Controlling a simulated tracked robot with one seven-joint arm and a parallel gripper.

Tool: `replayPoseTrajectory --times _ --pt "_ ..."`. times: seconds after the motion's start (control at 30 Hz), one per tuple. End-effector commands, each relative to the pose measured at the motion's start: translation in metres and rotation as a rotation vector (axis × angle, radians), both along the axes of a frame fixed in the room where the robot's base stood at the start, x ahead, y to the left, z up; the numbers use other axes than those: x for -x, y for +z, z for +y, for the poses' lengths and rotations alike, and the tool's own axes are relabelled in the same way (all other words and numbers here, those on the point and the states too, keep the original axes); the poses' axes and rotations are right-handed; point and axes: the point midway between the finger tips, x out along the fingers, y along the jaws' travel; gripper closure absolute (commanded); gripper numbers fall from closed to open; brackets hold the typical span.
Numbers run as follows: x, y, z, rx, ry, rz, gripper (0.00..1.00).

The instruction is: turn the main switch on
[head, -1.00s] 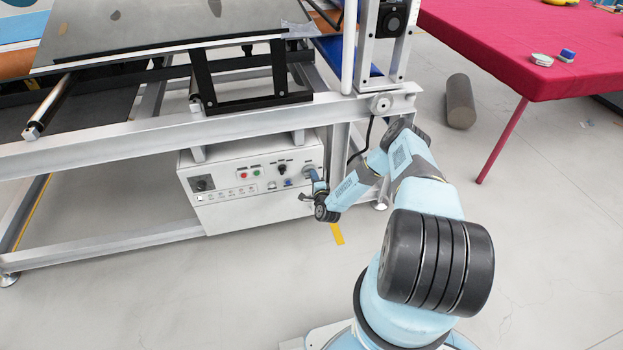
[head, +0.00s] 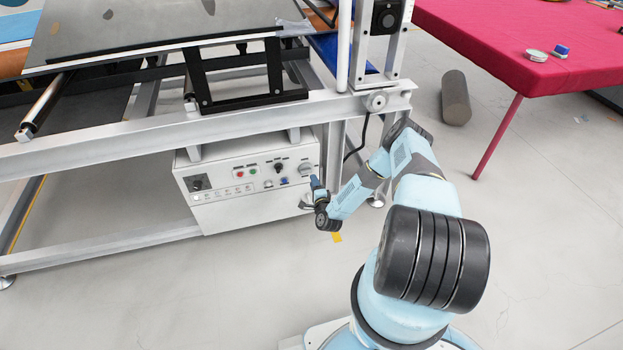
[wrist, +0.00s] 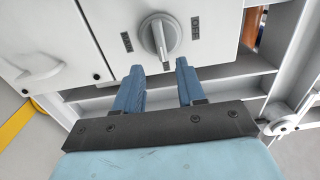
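The control cabinet (head: 245,212) is a white box under the machine frame. A round grey rotary switch (head: 305,168) with a raised bar handle sits at the right end of its panel; it also shows at the top of the wrist view (wrist: 160,37). Its bar points roughly down the picture there, tilted slightly. My gripper (head: 315,182) is just in front of the switch. In the wrist view, its two blue fingers (wrist: 159,66) are apart and empty, with their tips short of the knob.
The machine's steel frame (head: 140,136) runs above the cabinet.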

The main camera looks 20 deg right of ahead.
Motion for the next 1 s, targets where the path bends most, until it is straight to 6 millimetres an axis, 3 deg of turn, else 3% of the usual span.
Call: replayPoseTrajectory --times 0.2,0.4,0.6,1.0 --pt "0.044 -0.001 0.000 -0.001 -0.001 0.003 0.61" --pt "0.072 -0.001 0.000 -0.002 0.000 0.002 0.61" --pt "0.085 -0.001 -0.001 0.000 -0.001 0.002 0.61" --pt "0.086 -0.001 0.000 0.000 -0.001 0.001 0.61"
